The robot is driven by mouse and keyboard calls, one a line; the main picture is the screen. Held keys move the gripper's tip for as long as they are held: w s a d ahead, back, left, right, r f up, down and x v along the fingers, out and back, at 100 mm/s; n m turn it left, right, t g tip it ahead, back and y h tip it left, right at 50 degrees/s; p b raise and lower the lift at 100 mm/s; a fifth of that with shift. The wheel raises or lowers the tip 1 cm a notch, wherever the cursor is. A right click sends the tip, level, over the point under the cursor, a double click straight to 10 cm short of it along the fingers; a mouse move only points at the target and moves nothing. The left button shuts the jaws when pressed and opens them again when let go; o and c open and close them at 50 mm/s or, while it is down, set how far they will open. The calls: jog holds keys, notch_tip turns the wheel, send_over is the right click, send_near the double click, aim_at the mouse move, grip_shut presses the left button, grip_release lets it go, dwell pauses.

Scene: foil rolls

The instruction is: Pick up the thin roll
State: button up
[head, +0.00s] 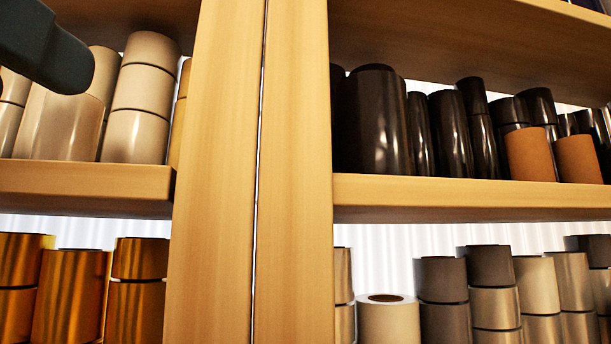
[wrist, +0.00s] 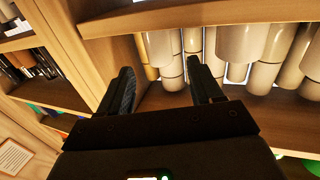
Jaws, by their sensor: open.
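The task's thin roll cannot be singled out with certainty. A narrow tan roll (head: 179,118) stands against the wooden upright on the left shelf, mostly hidden by a stack of cream rolls (head: 135,135). Several slim cream rolls (wrist: 171,68) also show in the wrist view, beyond and between my fingers. My gripper (wrist: 161,70) is open and empty, its two dark fingers spread towards these rolls but apparently not closed on any. In the head view, a dark rounded part of my arm crosses the top left corner, before the cream rolls.
A thick wooden upright (head: 225,200) splits the shelving. Black rolls (head: 375,120) and brown rolls (head: 528,155) crowd the right shelf (head: 450,195). Gold rolls (head: 72,290) stand below the left shelf board (head: 85,180). Grey and cream rolls (head: 388,320) fill the lower right.

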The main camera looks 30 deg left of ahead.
jog(key=x, duration=0.3)
jog(key=shift+w+a+r, duration=0.1)
jog(key=shift+a, duration=0.05)
jog(key=c, duration=1.1)
